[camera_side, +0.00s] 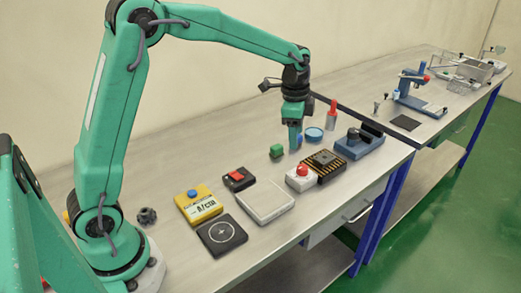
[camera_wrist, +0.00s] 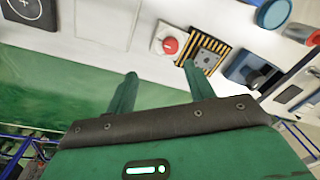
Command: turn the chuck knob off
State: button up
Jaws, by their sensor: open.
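A round red knob (camera_side: 302,170) sits on a small white box (camera_side: 299,182) near the bench's front edge; I take it as the chuck knob. It also shows in the wrist view (camera_wrist: 170,45) above the gap between my fingers. Beside it lies a black plate with yellow stripes and a grey square centre (camera_side: 324,162). My gripper (camera_side: 295,146) points down behind the white box in the side view and is apart from the knob. In the wrist view, its two green fingers (camera_wrist: 160,69) are spread with nothing between them. The knob's setting cannot be read.
A blue device with a black knob (camera_side: 357,142) stands right of the striped plate. A white slab (camera_side: 265,203) and yellow box (camera_side: 198,207) lie left.

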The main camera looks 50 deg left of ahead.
jog(key=m, duration=0.2)
send_over(303, 167)
jog(key=shift+g, duration=0.4)
notch_tip(303, 167, down, 5)
jog(key=shift+s+f, duration=0.1)
jog(key=shift+s, duration=0.05)
jog(key=shift+f, duration=3.85)
jog(key=c, duration=1)
